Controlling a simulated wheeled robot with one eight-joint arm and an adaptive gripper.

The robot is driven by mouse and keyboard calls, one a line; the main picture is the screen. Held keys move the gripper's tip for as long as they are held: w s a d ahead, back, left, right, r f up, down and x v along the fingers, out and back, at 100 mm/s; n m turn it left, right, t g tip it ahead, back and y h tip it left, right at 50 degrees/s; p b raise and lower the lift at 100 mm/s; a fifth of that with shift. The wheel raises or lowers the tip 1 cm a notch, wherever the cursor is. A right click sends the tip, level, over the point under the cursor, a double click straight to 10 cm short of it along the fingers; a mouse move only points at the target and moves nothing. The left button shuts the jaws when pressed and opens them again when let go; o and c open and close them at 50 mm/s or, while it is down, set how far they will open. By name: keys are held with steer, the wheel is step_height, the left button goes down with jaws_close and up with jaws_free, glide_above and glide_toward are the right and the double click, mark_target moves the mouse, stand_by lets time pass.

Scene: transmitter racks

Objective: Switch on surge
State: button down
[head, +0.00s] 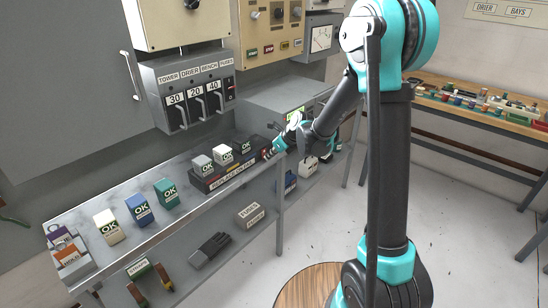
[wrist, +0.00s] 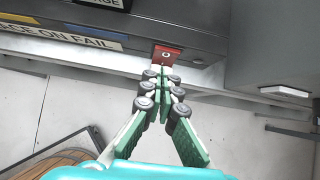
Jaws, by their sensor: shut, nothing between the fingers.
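A dark surge unit (head: 232,176) with a "REPLACE ON FAIL" label lies along the shelf's front edge; in the wrist view its front (wrist: 120,40) runs across the top left, with a cut-off label ending in "RGE". A red rocker switch (wrist: 167,56) marked with a white circle sits at its right end. My gripper (wrist: 158,74) is shut and empty, its fingertips just below the switch; I cannot tell whether they touch it. In the head view my gripper (head: 272,151) is at the unit's right end and largely hides the switch.
Several "OK" blocks (head: 142,208) stand on the grey shelf (head: 190,212), some on the surge unit. A grey box (wrist: 270,50) stands close to the right of the switch. A breaker panel (head: 190,90) hangs above. A wooden bench (head: 480,110) is at the back right.

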stand_by(0.3)
steer(key=shift+w+a+f, duration=0.1)
steer(key=shift+w+a, duration=0.1)
steer(key=shift+a, duration=0.05)
steer(key=shift+r, duration=0.85)
steer(key=shift+d, duration=0.15)
